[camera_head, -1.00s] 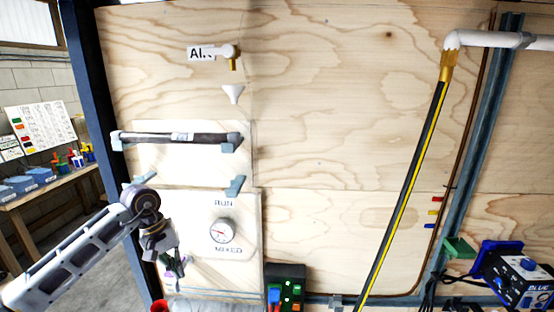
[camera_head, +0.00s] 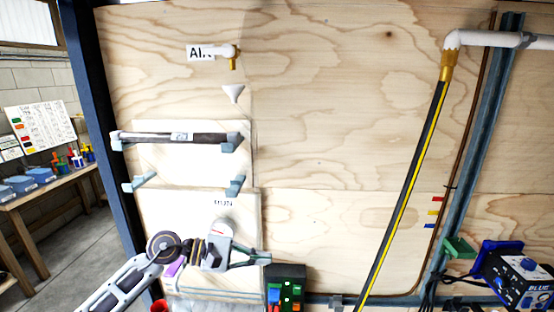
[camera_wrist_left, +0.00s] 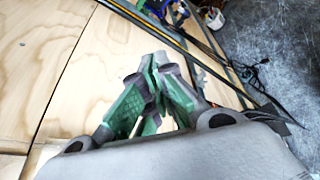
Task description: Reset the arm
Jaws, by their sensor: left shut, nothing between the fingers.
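My left gripper (camera_head: 268,258) comes in from the lower left in the head view. It points right, in front of the lower white panel, and its fingertips are close together near the green-and-black box. In the left wrist view the green-padded fingers (camera_wrist_left: 155,65) meet at their tips with nothing between them. The gripper and wrist partly cover the round gauge (camera_head: 222,228) below the RUN label. My right gripper is not in view.
A dark cylinder (camera_head: 205,138) rests on the upper wall brackets. The lower brackets (camera_head: 235,186) are empty. A green-and-black box (camera_head: 287,285) stands below the fingertips. A black-yellow hose (camera_head: 405,190) hangs from a white pipe. A blue device (camera_head: 518,278) is at right. The middle wall is clear.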

